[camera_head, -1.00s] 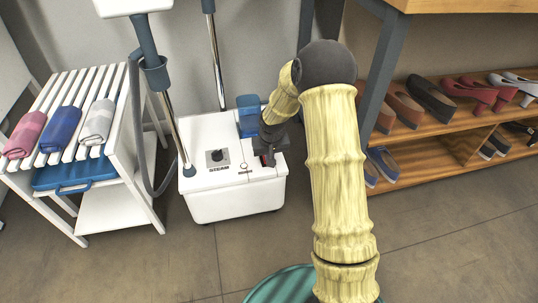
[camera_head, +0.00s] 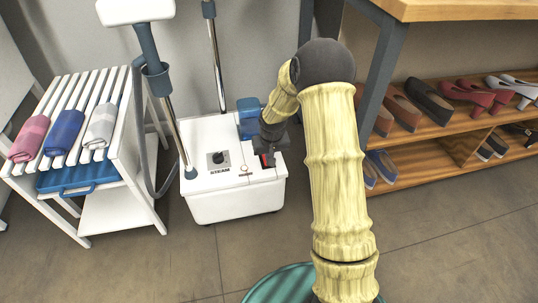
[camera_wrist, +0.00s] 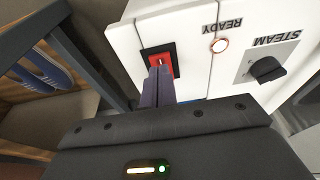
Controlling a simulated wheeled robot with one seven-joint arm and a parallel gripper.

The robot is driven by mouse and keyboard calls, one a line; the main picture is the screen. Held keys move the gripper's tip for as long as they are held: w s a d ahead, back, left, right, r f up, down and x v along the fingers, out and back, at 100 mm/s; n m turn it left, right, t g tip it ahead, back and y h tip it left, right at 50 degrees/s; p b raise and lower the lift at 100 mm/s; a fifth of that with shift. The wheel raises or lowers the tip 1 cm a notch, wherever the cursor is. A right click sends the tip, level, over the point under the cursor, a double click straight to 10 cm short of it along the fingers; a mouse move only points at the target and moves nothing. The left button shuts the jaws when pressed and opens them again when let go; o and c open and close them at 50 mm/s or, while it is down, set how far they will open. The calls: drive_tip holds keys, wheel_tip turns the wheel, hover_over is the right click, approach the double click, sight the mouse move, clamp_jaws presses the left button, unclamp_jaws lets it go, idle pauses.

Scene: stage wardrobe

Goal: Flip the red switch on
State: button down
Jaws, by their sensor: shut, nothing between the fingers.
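The red switch (camera_wrist: 162,60) sits in a dark frame on the top of the white steamer base (camera_head: 235,205). In the wrist view my gripper (camera_wrist: 158,72) is shut, with its fingertips at the near part of the red switch, touching or very close to it. The fingers hide part of the switch. In the head view the red switch (camera_head: 267,161) shows as a small red patch beside my gripper (camera_head: 262,158). A round light marked READY (camera_wrist: 219,46) glows next to the switch.
The steam knob (camera_head: 218,158) and blue tank (camera_head: 250,116) are on the same base. A white slatted rack (camera_head: 115,118) with rolled towels stands at left. A wooden shoe shelf (camera_head: 420,155) stands at right.

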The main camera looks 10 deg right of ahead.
drive_tip(key=shift+r+p, duration=0.35)
drive_tip(key=shift+r, duration=0.25)
drive_tip(key=s+p+v, duration=0.2)
drive_tip(key=p+v, duration=0.5)
drive_tip(key=v, duration=0.5)
drive_tip(key=shift+s+f+p, duration=0.2)
drive_tip(key=shift+p, duration=0.2)
drive_tip(key=s+r+p, duration=1)
drive_tip(key=s+r, duration=1)
drive_tip(key=r, duration=0.1)
drive_tip(key=w+p+v, duration=0.2)
drive_tip(key=p+v, duration=0.9)
drive_tip(key=p, duration=0.1)
drive_tip(key=w+r+p+v, duration=0.1)
drive_tip(key=w+p+v, duration=0.2)
drive_tip(key=p+v, duration=0.9)
drive_tip(key=w+p+v, duration=0.3)
drive_tip(key=p+v, duration=0.9)
drive_tip(key=shift+w+a+r, duration=0.15)
drive_tip(key=shift+w+r, duration=0.05)
drive_tip(key=shift+r, duration=0.4)
